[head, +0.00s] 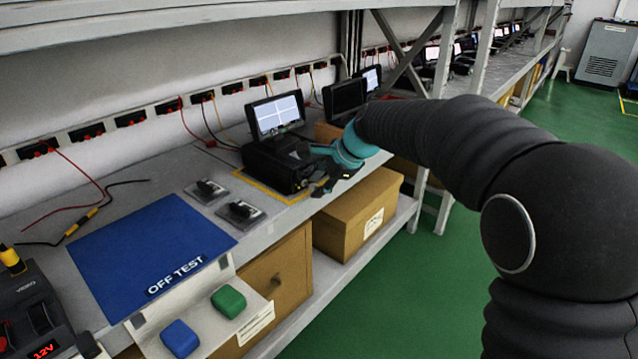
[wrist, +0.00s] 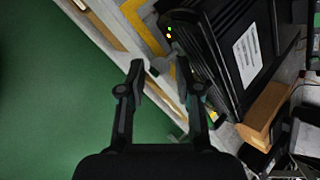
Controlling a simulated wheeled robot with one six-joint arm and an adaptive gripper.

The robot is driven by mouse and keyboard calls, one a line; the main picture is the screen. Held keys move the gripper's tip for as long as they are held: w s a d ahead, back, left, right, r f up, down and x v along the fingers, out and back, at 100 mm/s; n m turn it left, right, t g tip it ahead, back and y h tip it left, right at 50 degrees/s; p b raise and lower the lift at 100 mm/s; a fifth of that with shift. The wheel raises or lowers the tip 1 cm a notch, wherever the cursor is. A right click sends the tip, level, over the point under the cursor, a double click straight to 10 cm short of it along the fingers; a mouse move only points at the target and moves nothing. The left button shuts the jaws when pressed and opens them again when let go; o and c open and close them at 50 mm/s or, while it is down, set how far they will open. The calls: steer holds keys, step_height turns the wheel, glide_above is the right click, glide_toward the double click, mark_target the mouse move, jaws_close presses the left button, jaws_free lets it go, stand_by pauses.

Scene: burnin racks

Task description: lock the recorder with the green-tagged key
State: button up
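The recorder (head: 277,168) is a black box on the bench, with a lit monitor (head: 278,115) above it. In the head view my gripper (head: 328,182) is beside the recorder's front right corner, partly hidden by my wrist. A rounded green piece (head: 228,301) lies on a pale ledge beside a blue one (head: 180,338). I cannot make out a key or keyhole.
A blue OFF TEST mat (head: 150,250) and two small devices on plates (head: 240,211) lie left of the recorder. Another dark monitor (head: 344,98) stands to its right. The green floor (head: 400,300) in front is clear.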

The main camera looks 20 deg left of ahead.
jaws_close()
